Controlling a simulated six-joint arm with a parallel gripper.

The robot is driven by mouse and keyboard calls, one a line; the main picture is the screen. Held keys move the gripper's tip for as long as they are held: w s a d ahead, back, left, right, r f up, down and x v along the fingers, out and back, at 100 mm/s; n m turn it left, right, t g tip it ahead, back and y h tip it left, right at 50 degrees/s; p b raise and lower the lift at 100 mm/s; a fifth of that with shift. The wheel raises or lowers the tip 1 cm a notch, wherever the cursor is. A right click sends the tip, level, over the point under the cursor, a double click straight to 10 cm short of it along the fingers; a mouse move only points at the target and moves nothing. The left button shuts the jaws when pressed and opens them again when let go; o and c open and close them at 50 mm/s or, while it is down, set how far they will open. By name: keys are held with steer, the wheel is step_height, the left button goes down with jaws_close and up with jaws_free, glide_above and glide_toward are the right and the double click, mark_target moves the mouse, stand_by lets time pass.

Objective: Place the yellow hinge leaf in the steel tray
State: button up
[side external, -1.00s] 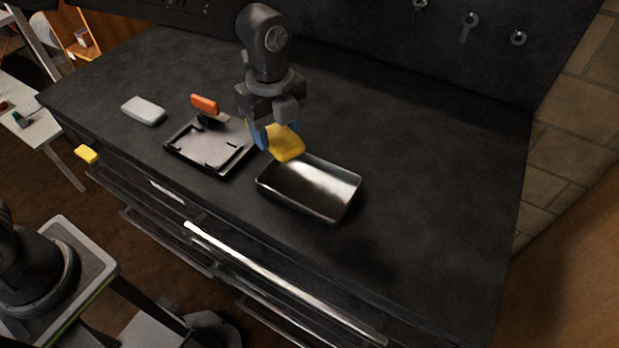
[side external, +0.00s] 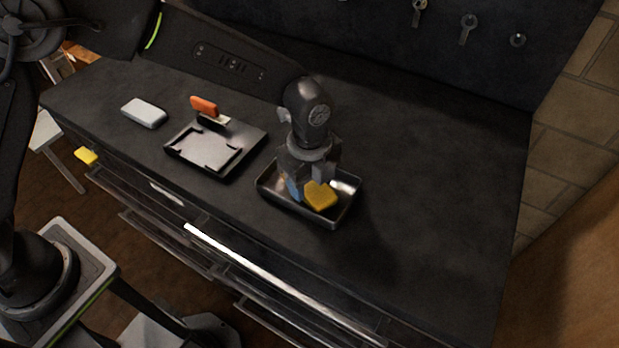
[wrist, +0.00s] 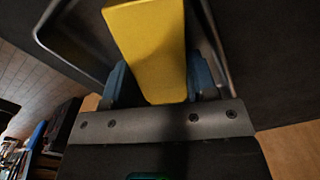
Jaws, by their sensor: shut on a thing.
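The yellow hinge leaf (side external: 320,196) is held in my gripper (side external: 307,188), over the inside of the steel tray (side external: 340,217). My gripper is shut on the leaf. In the wrist view the leaf (wrist: 150,50) sits between the two blue fingertips of my gripper (wrist: 158,84), with the tray's rim (wrist: 60,52) behind it. The leaf looks low, within the tray's outline. I cannot tell whether it touches the tray floor.
A dark fixture plate (side external: 205,147) lies left of the tray, with an orange piece (side external: 204,105) standing at its back. A pale grey block (side external: 144,112) lies farther left. A yellow thing (side external: 86,156) is at the bench's front left edge. The bench's right side is clear.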

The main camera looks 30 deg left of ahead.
steer(key=o, duration=0.9)
steer(key=shift+f, duration=0.15)
step_height(320, 180, up, 12)
steer(key=shift+r, duration=0.2)
steer(key=s+a+r+n+t, duration=0.1)
steer(key=s+a+r+n, duration=0.2)
steer(key=a+r+n, duration=0.5)
steer(key=s+a+n+t, duration=0.1)
steer(key=s+a+n, duration=0.3)
steer(key=s+a, duration=0.1)
steer(key=s+a+n+t, duration=0.2)
steer(key=s+a+n, duration=0.3)
steer(key=s+a+f+n+t, duration=0.1)
steer(key=s+a+n, duration=0.4)
steer(key=shift+s+a+f+t, duration=0.1)
steer(key=shift+s+a+t, duration=0.15)
steer(key=shift+s+t, duration=0.05)
